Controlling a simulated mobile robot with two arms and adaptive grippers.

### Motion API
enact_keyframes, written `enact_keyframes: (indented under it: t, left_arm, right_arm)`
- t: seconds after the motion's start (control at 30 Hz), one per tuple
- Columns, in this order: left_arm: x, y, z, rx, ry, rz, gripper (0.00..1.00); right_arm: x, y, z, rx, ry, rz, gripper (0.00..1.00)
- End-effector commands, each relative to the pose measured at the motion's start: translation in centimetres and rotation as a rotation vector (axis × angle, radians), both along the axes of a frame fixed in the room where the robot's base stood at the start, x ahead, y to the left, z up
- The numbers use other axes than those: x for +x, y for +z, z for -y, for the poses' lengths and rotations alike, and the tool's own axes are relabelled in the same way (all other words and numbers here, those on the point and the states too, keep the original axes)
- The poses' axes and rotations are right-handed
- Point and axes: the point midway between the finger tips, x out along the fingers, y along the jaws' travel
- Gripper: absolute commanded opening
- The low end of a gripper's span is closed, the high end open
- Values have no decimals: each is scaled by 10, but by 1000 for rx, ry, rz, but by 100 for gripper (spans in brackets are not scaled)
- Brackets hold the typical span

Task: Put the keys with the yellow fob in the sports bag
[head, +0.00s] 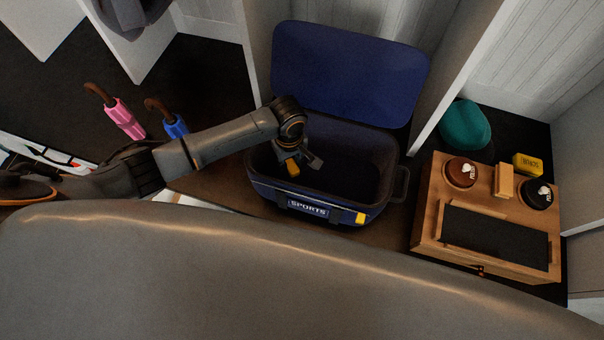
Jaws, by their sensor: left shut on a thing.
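The sports bag (262,187) is dark blue, with a "SPORTS" label on its front and a small yellow tag at the front right. It stands in the middle, its lid (350,68) raised at the back. My left gripper (302,163) reaches in from the left and is over the bag's open mouth, pointing down. It is shut on the keys with the yellow fob (292,168); the yellow fob shows at the fingers, while the keys themselves are hard to make out. The part of the bag's inside that shows is dark and looks empty. My right gripper is not in view.
A wooden box (428,222) with round tins, a brush block and a black pad stands right of the bag. A yellow carton (527,164) and a teal item (464,127) are behind it. Pink (122,116) and blue (174,127) umbrellas stand left. White partitions flank the bag.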

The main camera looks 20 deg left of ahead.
Motion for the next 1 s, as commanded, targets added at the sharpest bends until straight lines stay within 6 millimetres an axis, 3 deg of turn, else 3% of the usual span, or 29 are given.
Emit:
enact_keyframes:
  t: [0.1, 0.47, 0.9, 0.93, 1.0]
  left_arm:
    - [0, -20, 0, 1, -2, -1, 0]
    - [0, -61, 0, 1, -4, 1, 0]
    - [0, -68, 1, -1, -4, 1, 0]
    - [0, -67, 1, -1, -4, 1, 33]
    - [0, -67, 0, -1, -4, 1, 47]
  right_arm:
    - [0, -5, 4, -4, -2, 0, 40]
    - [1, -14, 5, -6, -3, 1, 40]
    - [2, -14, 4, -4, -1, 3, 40]
    - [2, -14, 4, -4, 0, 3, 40]
    - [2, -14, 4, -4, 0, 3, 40]
